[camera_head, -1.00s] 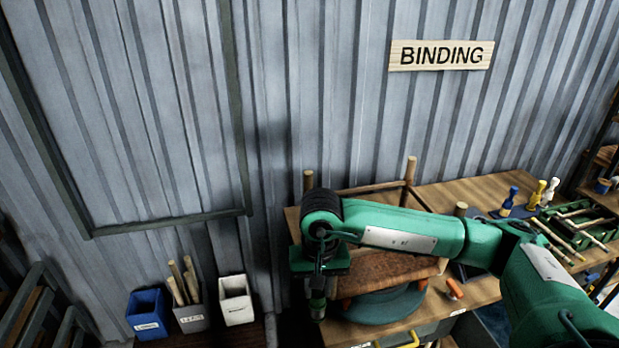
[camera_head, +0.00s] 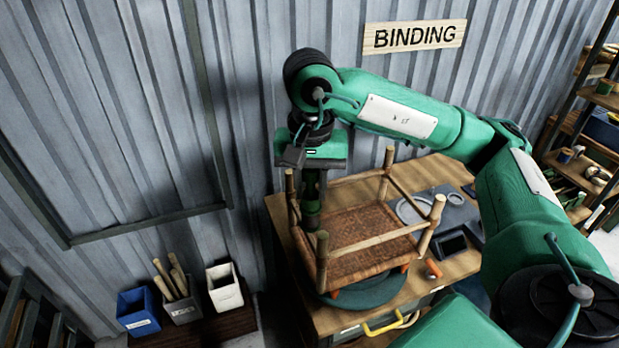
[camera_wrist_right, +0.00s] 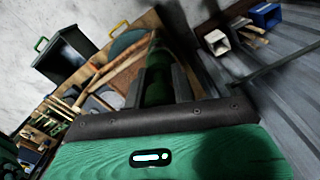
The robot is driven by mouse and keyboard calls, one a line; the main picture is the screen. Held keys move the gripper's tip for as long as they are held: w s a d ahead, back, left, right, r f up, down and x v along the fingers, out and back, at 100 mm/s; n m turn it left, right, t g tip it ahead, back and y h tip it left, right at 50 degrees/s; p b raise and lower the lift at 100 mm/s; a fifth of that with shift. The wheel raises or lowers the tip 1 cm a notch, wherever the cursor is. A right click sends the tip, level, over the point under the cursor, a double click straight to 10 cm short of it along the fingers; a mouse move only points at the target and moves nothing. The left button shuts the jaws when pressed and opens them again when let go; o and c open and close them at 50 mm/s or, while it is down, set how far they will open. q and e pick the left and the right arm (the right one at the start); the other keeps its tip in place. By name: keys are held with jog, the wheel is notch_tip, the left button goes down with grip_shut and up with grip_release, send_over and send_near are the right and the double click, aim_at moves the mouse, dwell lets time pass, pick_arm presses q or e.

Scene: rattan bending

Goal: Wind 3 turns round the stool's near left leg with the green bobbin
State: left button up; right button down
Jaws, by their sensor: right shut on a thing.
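The stool (camera_head: 375,228) stands legs-up on a dark green round turntable (camera_head: 378,293) on the bench. Its near left leg (camera_head: 322,262) is a short upright pole. My right gripper (camera_head: 312,185) points down at the stool's left side, between the far left leg (camera_head: 291,190) and the near left leg. It is shut on the green bobbin (camera_head: 312,212), held upright. The right wrist view shows the bobbin (camera_wrist_right: 157,82) between the two dark fingers. Whether cane from it touches the leg cannot be told. My left gripper is not in view.
An orange-handled tool (camera_head: 433,268) and a dark tray (camera_head: 455,246) lie right of the stool. Blue (camera_head: 139,311), grey and white (camera_head: 225,287) bins stand at the left. A corrugated wall with a BINDING sign (camera_head: 415,36) is behind. Shelves (camera_head: 600,95) rise at right.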

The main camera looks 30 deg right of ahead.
aim_at(311, 206)
notch_tip(311, 206, down, 7)
jog(key=b, duration=0.3)
jog(key=shift+r, duration=0.15)
notch_tip(311, 206, down, 8)
jog(key=b, duration=0.9)
jog(key=shift+r+b, duration=0.1)
jog(key=shift+b, duration=0.2)
